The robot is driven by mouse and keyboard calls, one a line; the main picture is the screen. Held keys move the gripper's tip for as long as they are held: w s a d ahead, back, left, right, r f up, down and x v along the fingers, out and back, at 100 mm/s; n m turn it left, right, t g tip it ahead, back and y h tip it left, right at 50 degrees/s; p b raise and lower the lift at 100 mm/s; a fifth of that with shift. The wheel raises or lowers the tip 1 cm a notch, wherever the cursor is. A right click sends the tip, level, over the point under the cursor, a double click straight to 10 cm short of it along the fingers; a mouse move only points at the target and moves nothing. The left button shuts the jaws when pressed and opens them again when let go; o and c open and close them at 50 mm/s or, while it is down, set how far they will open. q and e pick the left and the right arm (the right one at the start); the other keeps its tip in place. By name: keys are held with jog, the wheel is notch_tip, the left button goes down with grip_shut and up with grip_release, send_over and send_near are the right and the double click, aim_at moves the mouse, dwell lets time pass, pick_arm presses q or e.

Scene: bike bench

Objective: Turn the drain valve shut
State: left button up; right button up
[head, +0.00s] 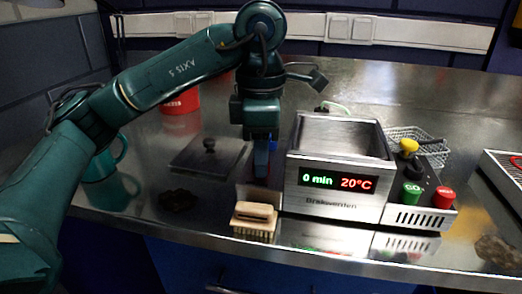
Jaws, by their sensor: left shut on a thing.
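The steel tank unit (335,205) stands on the bench, its display reading "0 min" and "20°C". My left gripper (262,148) points straight down close beside the tank's left wall. It is shut on a small blue part (261,165) there, which I take to be the drain valve's handle. The fingers cover most of it, so its turn angle and the valve body cannot be made out. My right gripper is not in view.
A wooden brush (254,217) lies in front of the gripper. A flat lid with a knob (209,146) lies to the left, near a teal mug (107,160) and a red container (181,101). The control box (418,216) and wire basket (432,153) stand right of the tank.

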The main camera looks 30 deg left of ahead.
pick_arm(q)
jog(key=n, duration=0.2)
jog(key=shift+n, duration=0.3)
jog(key=shift+n+p, duration=0.3)
jog(key=shift+n, duration=1.3)
jog(key=o, duration=1)
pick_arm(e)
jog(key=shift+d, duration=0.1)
